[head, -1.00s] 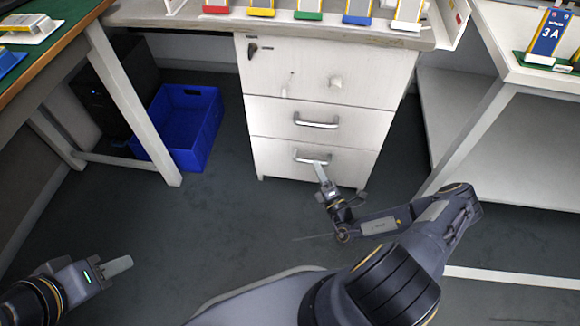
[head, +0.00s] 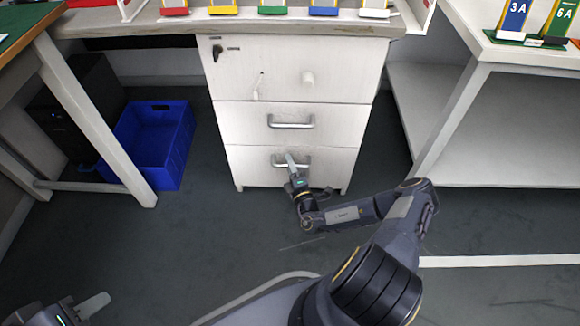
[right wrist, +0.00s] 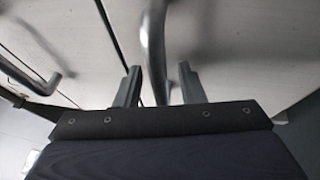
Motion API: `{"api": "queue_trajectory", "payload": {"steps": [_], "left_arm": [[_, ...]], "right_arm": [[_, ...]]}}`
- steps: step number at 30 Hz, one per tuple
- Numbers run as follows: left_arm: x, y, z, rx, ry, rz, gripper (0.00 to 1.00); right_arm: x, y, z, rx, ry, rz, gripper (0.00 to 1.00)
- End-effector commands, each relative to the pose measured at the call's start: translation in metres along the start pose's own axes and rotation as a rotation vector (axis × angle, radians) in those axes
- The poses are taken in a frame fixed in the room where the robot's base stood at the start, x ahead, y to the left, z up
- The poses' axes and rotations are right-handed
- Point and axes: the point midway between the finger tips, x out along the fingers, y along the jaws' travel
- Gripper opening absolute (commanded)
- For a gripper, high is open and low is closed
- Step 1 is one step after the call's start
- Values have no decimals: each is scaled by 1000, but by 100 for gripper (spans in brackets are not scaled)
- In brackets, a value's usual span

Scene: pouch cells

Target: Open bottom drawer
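The white cabinet holds the bottom drawer (head: 250,172), whose front looks flush with the cabinet. Its metal bar handle (head: 277,163) is partly covered by my right gripper (head: 290,160). In the right wrist view the handle bar (right wrist: 155,40) passes between the two fingers of my right gripper (right wrist: 158,88). The fingers are apart, with gaps visible on both sides of the bar. My left gripper (head: 95,304) is low at the left edge of the head view, away from the cabinet and holding nothing visible; its finger opening cannot be made out.
The middle drawer handle (head: 291,122) sits just above. A blue bin (head: 155,145) stands on the floor to the left, near a table leg (head: 95,120). A white shelf unit (head: 480,120) stands to the right.

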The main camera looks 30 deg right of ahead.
Motion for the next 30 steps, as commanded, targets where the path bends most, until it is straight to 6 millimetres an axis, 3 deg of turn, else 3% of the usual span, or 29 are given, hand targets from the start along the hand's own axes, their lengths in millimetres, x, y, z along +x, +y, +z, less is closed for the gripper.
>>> {"api": "queue_trajectory", "payload": {"steps": [4,12,23,30], "left_arm": [[0,0,0,0,0,0,36],[0,0,0,0,0,0,36],[-1,1,-1,0,0,0,36],[-10,5,-5,0,0,0,36]], "right_arm": [[0,0,0,0,0,0,35],[0,0,0,0,1,0,0],[-3,1,0,0,2,-1,0],[-25,6,0,2,1,-3,0]]}}
